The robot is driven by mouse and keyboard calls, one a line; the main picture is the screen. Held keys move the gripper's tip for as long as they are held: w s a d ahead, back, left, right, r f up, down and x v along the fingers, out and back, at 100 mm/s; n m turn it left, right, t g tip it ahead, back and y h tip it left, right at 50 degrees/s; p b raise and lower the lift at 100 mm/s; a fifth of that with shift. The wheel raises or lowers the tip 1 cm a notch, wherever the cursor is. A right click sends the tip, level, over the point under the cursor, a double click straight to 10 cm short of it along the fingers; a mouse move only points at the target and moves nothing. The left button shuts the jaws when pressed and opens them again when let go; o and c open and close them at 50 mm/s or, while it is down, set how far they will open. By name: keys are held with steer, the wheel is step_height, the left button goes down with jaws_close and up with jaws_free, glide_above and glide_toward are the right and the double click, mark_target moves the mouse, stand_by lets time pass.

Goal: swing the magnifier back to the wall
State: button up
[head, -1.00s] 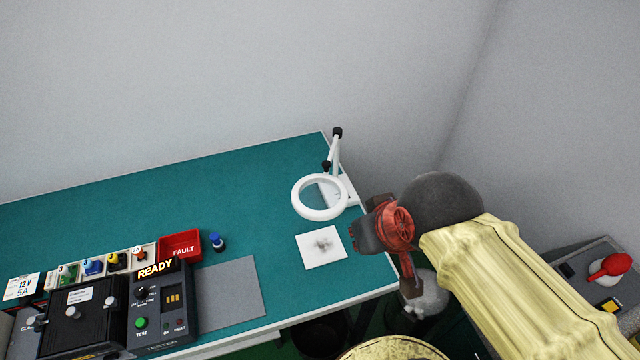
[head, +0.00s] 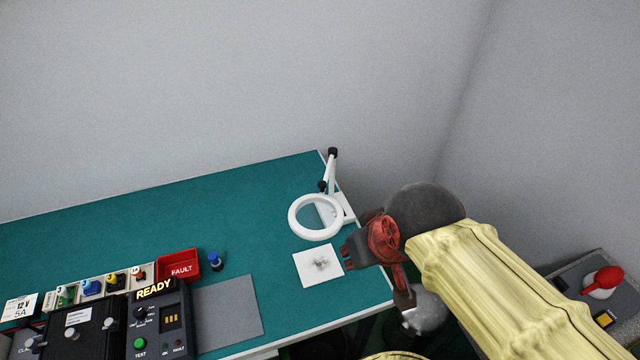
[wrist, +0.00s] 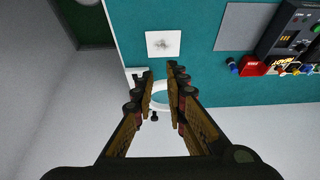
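The magnifier (head: 293,220) is a white ring lens on a white jointed arm (head: 331,172) with black knobs, at the bench's far right corner near the wall. Its ring is out over the green bench top, behind a white card with a grey smudge (head: 305,270). My gripper (head: 376,276) is at the bench's right edge, to the right of the card and nearer me than the ring, apparently not touching either. In the wrist view my gripper (wrist: 159,70) is open and empty. Part of the ring (wrist: 161,108) shows between and behind its fingers, which hide the rest.
A black tester (head: 158,325), a red fault bin (head: 178,265), a small blue-capped item (head: 216,261) and a grey mat (head: 228,308) occupy the bench's left front. The bench (head: 200,213) is clear toward the back wall. A red knob (head: 606,278) stands on a grey unit at right.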

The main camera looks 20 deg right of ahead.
steer(key=o, duration=0.5)
steer(key=w+r+g+p, duration=0.1)
steer(key=w+p, duration=0.2)
steer(key=w+r+g+p, duration=0.1)
steer(key=w+p, duration=0.2)
steer(key=w, duration=0.1)
steer(key=w+d+r+g+p, duration=0.1)
steer(key=w+p, duration=0.2)
steer(key=shift+w+r+n+g+p, duration=0.2)
steer(key=shift+n+g+p, duration=0.1)
steer(key=shift+g, duration=0.1)
steer(key=n+g+p, duration=0.1)
steer(key=n+p, duration=0.4)
steer(key=n, duration=0.2)
glide_above(322, 183)
step_height(322, 183, down, 2)
steer(key=shift+w+f, duration=0.15)
steer(key=shift+r+n, duration=0.25)
steer(key=shift+n, duration=0.35)
steer(key=shift+f+p, duration=0.3)
steer(key=shift+f, duration=3.6)
steer(key=c, duration=0.3)
jaws_close()
